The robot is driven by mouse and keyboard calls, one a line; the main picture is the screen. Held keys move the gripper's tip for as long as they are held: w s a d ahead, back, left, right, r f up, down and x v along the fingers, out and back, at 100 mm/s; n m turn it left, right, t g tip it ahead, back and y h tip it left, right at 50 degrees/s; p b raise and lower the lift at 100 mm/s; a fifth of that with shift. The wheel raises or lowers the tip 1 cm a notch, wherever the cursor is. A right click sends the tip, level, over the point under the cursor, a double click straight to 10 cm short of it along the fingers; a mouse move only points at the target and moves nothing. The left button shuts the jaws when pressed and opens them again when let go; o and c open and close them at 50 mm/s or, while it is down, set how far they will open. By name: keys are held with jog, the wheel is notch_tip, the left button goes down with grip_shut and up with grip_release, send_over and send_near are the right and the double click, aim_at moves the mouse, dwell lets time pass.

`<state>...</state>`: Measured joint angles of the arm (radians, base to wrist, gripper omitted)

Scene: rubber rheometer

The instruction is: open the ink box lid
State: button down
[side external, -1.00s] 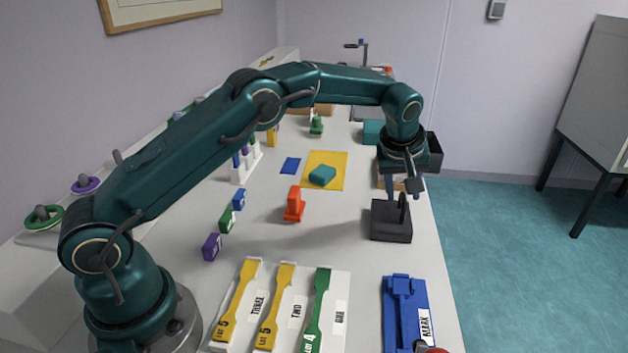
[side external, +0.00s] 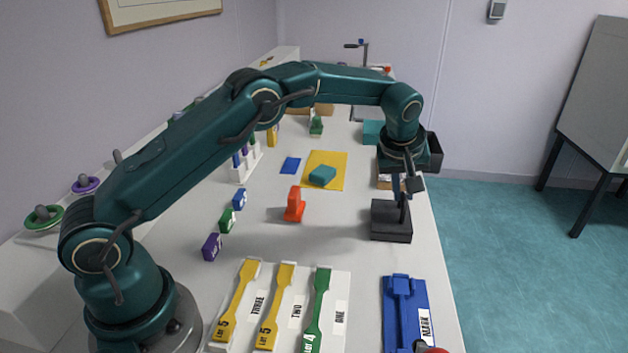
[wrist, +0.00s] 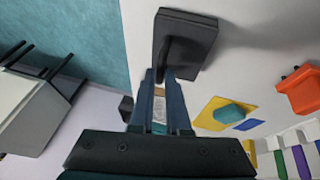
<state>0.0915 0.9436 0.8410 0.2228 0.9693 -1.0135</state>
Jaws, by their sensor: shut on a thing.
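The ink box (side external: 391,230) is a dark, nearly black square box near the right edge of the bench, with an upright dark handle on its lid. My gripper (side external: 402,200) points down at the box and is shut on the handle. In the wrist view the box (wrist: 192,40) is at the top centre, and the tips of my gripper (wrist: 163,76) meet the handle (wrist: 178,55). The fingers hide part of the handle.
A blue fixture (side external: 405,315) and a white board (side external: 340,330) with yellow and green dumbbell pieces lie in front. An orange stamp-like piece (side external: 294,205) stands left of the box. A teal block (side external: 322,175) rests on a yellow sheet (side external: 338,160). The bench edge is close on the right.

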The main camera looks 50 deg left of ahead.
jog(key=shift+s+r, duration=0.1)
dwell(0.9)
jog(key=shift+s+a+r+t+h, duration=0.2)
jog(key=shift+s+t+h, duration=0.1)
jog(key=shift+t+h, duration=0.2)
jog(key=shift+s+a+r+t+h, duration=0.2)
jog(key=shift+s+t+h, duration=0.1)
jog(key=shift+t+h, duration=0.15)
jog(key=shift+s+a+r+n, duration=0.1)
jog(key=shift+a+n, duration=0.15)
jog(key=shift+n, duration=0.05)
jog(key=shift+t, duration=0.25)
jog(key=c, duration=0.9)
grip_release()
jog(key=shift+a, duration=0.1)
jog(key=shift+v, duration=2.6)
